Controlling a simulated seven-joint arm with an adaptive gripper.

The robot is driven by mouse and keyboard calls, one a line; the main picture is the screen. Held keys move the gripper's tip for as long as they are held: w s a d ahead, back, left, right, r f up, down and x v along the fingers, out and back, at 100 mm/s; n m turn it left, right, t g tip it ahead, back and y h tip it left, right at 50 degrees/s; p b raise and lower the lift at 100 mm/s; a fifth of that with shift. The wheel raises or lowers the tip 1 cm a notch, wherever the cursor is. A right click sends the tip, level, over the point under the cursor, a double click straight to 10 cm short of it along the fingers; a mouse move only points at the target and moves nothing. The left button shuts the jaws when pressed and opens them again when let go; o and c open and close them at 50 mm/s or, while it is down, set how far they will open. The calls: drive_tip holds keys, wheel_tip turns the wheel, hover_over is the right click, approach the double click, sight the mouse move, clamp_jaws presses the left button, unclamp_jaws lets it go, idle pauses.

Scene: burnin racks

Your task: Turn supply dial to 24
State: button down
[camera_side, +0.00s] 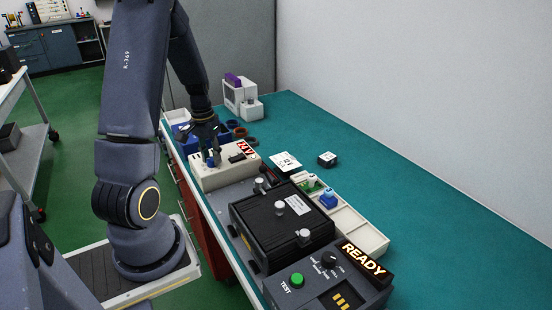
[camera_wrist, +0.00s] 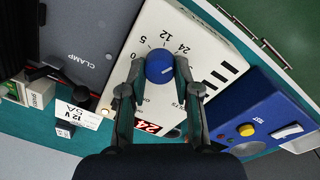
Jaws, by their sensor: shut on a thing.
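The supply dial (camera_wrist: 159,67) is a round blue knob on the cream supply box (camera_wrist: 205,45). Printed numbers, including 5, 12 and 24, ring it. A faint light mark shows on the knob, but I cannot read exactly where it points. My gripper (camera_wrist: 161,66) has one finger on each side of the dial and is shut on it. In the side view, my gripper (camera_side: 212,158) reaches down onto the supply box (camera_side: 215,178), and the dial is small and partly hidden. The red display (camera_wrist: 147,126) shows 24; in the side view the display (camera_side: 244,148) appears to read 24V.
A black unit with clamp knobs (camera_side: 280,225) sits close in front of the supply box. A READY sign (camera_side: 364,262) and test panel stand nearer. A blue box with a yellow button (camera_wrist: 247,130) is beside the supply. The teal bench is clear at right.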

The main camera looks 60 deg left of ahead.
sight(210, 158)
idle(0.3)
drive_tip(key=c, duration=0.8)
unclamp_jaws()
drive_tip(key=r, duration=1.2)
drive_tip(key=shift+s+a, duration=0.2)
drive_tip(key=shift+a, duration=0.05)
